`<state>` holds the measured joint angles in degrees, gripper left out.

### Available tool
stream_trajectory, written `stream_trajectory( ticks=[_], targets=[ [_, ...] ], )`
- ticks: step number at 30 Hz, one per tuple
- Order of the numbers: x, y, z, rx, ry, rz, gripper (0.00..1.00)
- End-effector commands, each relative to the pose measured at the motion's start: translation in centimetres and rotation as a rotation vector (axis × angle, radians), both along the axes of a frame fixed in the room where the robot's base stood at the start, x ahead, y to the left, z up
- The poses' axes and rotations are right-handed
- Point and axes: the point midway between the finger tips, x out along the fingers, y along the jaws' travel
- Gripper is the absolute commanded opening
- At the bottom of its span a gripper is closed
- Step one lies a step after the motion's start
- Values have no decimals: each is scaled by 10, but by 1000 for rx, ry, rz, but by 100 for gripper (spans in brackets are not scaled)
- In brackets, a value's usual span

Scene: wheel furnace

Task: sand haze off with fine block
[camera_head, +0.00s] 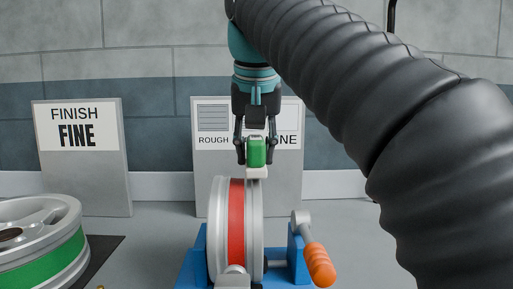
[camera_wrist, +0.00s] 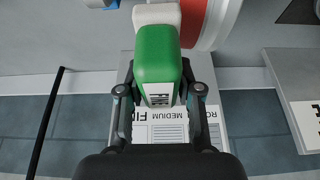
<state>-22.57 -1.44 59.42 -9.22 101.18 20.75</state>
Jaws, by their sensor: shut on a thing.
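My gripper (camera_head: 256,153) is shut on a green block (camera_head: 257,149) with a pale pad (camera_head: 257,173) under it. In the wrist view, the green block (camera_wrist: 157,58) carries a small printed label, and its pale pad (camera_wrist: 157,15) points away from my gripper (camera_wrist: 158,92). A silver wheel (camera_head: 254,225) with a red band (camera_head: 236,225) stands upright in a blue stand (camera_head: 196,262). The pad is at the top of the wheel's rim; I cannot tell whether they touch. The wheel's edge also shows in the wrist view (camera_wrist: 228,22). No haze can be made out.
An orange-handled crank (camera_head: 318,262) sits right of the stand. A "FINISH FINE" board (camera_head: 85,165) and a rough-to-fine board (camera_head: 210,175) stand behind.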

Motion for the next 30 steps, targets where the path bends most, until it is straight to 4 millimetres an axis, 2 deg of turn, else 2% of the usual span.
stream_trajectory(
  ticks=[30],
  targets=[
    [1,-1,-7,0,-1,-3,0]
  ],
)
